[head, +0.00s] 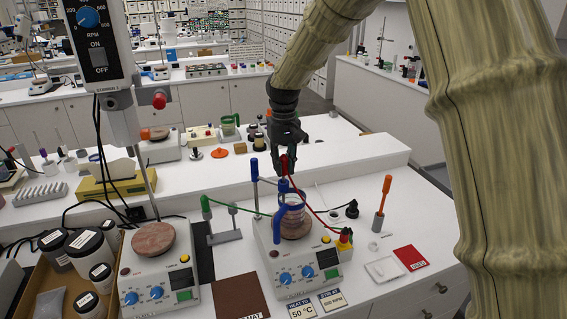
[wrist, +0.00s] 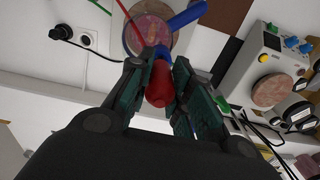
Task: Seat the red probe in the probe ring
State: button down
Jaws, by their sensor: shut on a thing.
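My gripper (head: 286,150) is shut on the red probe (head: 284,164), above the hotplate (head: 300,262) on the right. In the wrist view the probe's red handle (wrist: 160,84) sits between the two fingers. A red cable (head: 312,205) runs from the probe to the plug on the hotplate's right. A blue stand (head: 254,168) and blue ring parts (head: 284,187) are just below the gripper, over a vessel on the hotplate. I cannot tell whether the probe's tip is inside the ring; the shaft is mostly hidden.
A second hotplate (head: 160,262) stands left, with a stirrer hanging over it. A green probe (head: 206,203) with a cable is left of the blue stand. A box of jars stands at far left.

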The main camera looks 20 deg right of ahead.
jog(key=shift+f+b, duration=0.35)
jog(key=shift+f, duration=0.85)
jog(key=c, duration=1.2)
grip_release()
jog(key=shift+r, duration=0.1)
notch_tip(320, 180, up, 12)
jog(key=shift+f, duration=0.1)
